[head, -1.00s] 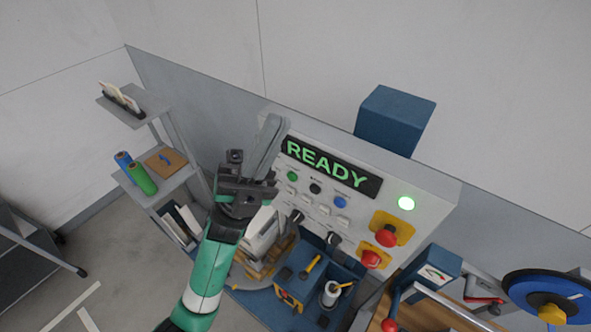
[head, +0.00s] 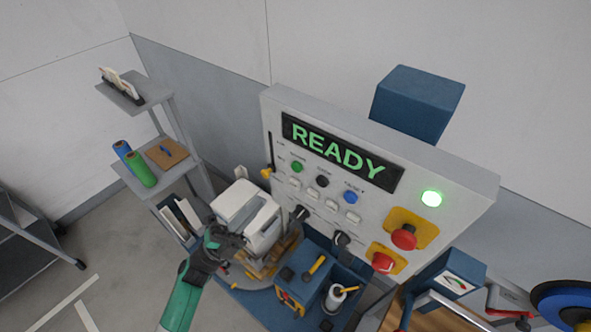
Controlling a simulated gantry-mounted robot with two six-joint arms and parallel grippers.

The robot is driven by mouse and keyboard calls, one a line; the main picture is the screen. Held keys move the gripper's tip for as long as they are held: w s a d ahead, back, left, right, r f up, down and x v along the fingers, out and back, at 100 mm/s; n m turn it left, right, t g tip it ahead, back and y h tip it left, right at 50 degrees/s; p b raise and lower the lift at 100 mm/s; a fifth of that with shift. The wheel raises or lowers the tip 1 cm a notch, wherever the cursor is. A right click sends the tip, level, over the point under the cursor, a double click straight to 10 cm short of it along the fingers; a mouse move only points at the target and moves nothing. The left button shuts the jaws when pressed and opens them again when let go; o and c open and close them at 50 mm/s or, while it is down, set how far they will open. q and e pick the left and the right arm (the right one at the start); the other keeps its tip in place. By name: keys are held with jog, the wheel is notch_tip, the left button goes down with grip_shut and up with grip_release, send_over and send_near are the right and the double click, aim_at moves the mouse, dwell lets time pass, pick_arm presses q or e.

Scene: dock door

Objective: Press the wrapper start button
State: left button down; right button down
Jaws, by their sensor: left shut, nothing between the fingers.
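A grey control panel (head: 277,110) stands at the centre with a lit READY display (head: 338,153). Below the display are a green button (head: 297,167), a black button (head: 322,181) and a blue button (head: 350,197); their small labels are too small to read surely. Two red mushroom knobs on yellow plates, an upper one (head: 404,237) and a lower one (head: 383,263), sit at the panel's lower right. My left gripper (head: 232,240) is shut and empty, below and left of the panel, overlapping the white wrapped load in the picture and apart from the buttons. My right gripper is out of view.
The white load (head: 247,212) is below the panel's left part. A blue tool caddy (head: 318,265) stands under the panel. A grey shelf (head: 152,178) with blue and green rolls is at left. A green lamp (head: 431,198) glows on the panel's right.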

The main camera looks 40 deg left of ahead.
pick_arm(q)
jog(key=shift+w, duration=0.1)
jog(key=b, duration=0.4)
send_near(297, 167)
notch_tip(297, 167, up, 4)
jog(key=w+d, duration=0.1)
jog(key=d, duration=0.1)
jog(key=shift+w+a+r+b, duration=0.1)
jog(key=shift+w+r+b, duration=0.1)
jog(key=shift+w, duration=0.25)
jog(key=shift+w+a+r+b, duration=0.1)
jog(key=shift+w+r+b, duration=0.1)
jog(key=shift+w, duration=0.25)
dwell(0.8)
jog(key=shift+w+b, duration=0.4)
jog(key=shift+w, duration=0.05)
